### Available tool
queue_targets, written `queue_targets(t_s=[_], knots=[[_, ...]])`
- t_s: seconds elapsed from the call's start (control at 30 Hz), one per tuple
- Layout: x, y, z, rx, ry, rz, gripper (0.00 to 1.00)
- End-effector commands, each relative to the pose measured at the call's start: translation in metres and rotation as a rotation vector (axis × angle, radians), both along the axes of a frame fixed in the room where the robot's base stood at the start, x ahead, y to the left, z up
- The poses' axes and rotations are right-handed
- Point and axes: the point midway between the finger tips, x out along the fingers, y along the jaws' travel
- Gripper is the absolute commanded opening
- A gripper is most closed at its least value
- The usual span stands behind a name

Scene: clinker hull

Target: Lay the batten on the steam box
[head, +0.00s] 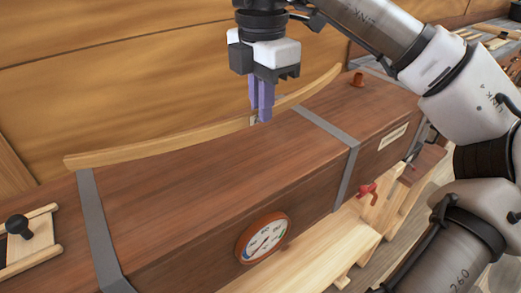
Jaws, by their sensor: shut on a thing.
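The steam box (210,185) is a long reddish-brown wooden box with grey metal straps. The batten runs along the back part of its top in the picture. I cannot tell whether it touches the lid or hangs just above.
A wooden slide with a black knob (17,224) is at the left. Plank walling (130,75) rises behind.

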Motion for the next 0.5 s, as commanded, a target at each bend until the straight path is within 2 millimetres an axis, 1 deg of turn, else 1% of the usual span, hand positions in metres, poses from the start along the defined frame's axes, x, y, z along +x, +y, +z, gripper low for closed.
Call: queue_targets(t_s=[0.03,0.1,0.2,0.3,0.5], knots=[[-0.001,0.001,-0.010,0.004,0.003,0.005,0.00],[0.000,0.000,-0.023,0.003,0.002,0.004,0.00],[-0.001,0.001,-0.039,0.002,0.002,0.003,0.00],[0.000,0.000,-0.050,0.000,0.000,0.000,0.00],[-0.001,0.000,-0.065,0.001,0.001,0.001,0.00]])
